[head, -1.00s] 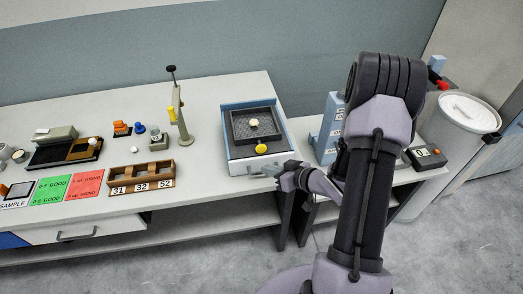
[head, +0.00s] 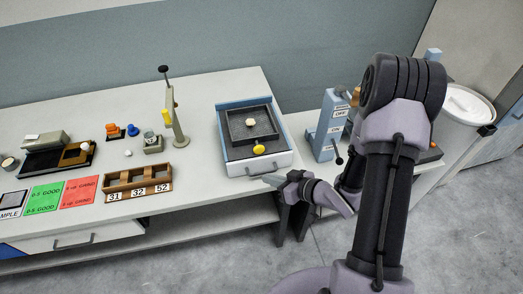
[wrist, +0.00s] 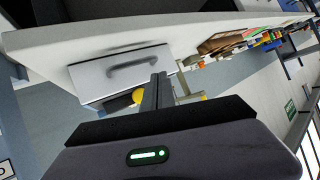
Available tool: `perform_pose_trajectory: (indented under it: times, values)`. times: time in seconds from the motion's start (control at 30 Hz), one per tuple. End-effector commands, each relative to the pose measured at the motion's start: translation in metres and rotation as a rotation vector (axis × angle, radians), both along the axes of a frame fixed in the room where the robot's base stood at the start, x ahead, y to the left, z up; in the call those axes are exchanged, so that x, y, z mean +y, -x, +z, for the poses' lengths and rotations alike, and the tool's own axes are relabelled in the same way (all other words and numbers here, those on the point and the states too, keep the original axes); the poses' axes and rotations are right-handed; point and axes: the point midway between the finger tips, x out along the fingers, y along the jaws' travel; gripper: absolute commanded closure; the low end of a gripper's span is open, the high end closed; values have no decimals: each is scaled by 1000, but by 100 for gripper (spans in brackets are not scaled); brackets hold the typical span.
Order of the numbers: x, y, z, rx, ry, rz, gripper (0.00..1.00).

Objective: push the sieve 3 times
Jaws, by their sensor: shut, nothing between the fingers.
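The sieve (head: 236,131) is a dark square tray with a raised rim. It sits in a blue and white box (head: 232,167) near the bench's right end. A cream lump (head: 250,122) lies in the sieve, and a yellow knob (head: 259,149) is at its front edge. My gripper (head: 269,179) is shut and empty, just in front of the box's handled white front, apart from the sieve. In the wrist view my gripper (wrist: 158,78) has its fingers together. The white front (wrist: 97,78) shows there, with the yellow knob (wrist: 137,97) beside the fingers; the sieve is not clearly visible.
A blue switch post (head: 328,128) marked ON and OFF stands right of the box on a lower table. A stand (head: 178,125) and a wooden numbered rack (head: 121,180) are to the left. Bare bench lies left of the box.

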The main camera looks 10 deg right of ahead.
Motion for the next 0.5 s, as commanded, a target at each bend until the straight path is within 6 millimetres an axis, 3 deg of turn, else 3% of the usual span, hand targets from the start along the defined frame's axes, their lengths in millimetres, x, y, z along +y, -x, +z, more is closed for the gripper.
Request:
perform_pose_trajectory:
  times: [0.5]
  values:
    - [0, -70, 0, -1, 1, 1, 100]
